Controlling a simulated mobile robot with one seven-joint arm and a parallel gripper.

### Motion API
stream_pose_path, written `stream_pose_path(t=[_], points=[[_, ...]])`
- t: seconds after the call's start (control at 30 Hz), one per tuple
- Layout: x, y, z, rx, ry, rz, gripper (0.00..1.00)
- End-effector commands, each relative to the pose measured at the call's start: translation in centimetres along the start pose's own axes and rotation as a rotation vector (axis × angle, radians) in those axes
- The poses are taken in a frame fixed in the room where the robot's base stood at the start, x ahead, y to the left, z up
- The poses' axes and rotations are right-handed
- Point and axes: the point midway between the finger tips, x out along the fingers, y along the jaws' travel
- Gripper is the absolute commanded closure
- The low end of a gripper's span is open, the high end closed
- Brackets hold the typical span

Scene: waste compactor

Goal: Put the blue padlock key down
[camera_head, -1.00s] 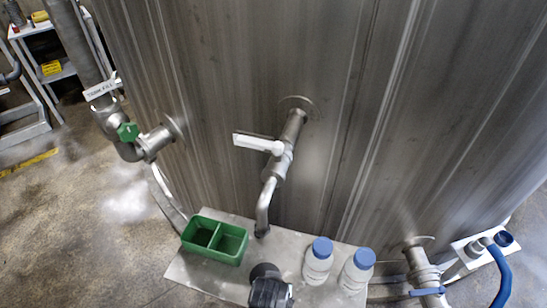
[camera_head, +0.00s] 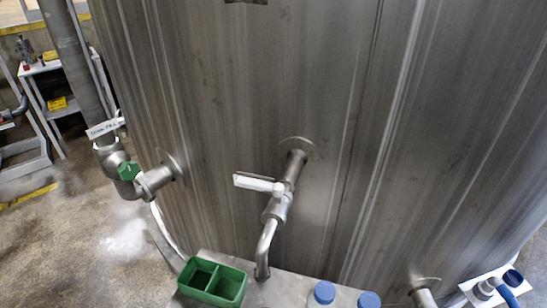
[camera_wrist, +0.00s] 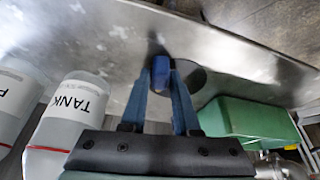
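In the wrist view, the blue padlock key (camera_wrist: 160,74) shows as a small dark blue piece between the tips of my gripper (camera_wrist: 161,88). The fingers close in on it from both sides, and most of the key is hidden. The key is over the grey metal shelf (camera_wrist: 105,45); I cannot tell whether it touches the surface. The shelf also shows at the bottom of the head view (camera_head: 285,290). My gripper is outside the head view.
A green two-compartment bin (camera_head: 213,283) is on the shelf at left, also in the wrist view (camera_wrist: 245,118). Two blue-capped bottles (camera_head: 324,292) stand at right. A tap (camera_head: 268,240) with a white lever comes down from the steel tank. Shelf between is clear.

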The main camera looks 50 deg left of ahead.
Motion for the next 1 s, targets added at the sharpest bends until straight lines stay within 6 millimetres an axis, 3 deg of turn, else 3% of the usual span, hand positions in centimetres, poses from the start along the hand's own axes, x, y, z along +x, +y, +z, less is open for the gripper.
stream_pose_path(t=[0.03, 0.13, 0.57, 0.67, 1.0], points=[[0.0, 0.0, 0.0, 0.000, 0.000, 0.000, 0.81], [0.0, 0.0, 0.0, 0.000, 0.000, 0.000, 0.99], [-0.3, 0.0, -0.1, 0.000, 0.001, 0.000, 1.00], [-1.2, 0.1, -0.6, 0.001, 0.003, 0.001, 1.00], [-7.0, 0.0, -3.0, 0.000, 0.004, 0.001, 1.00]])
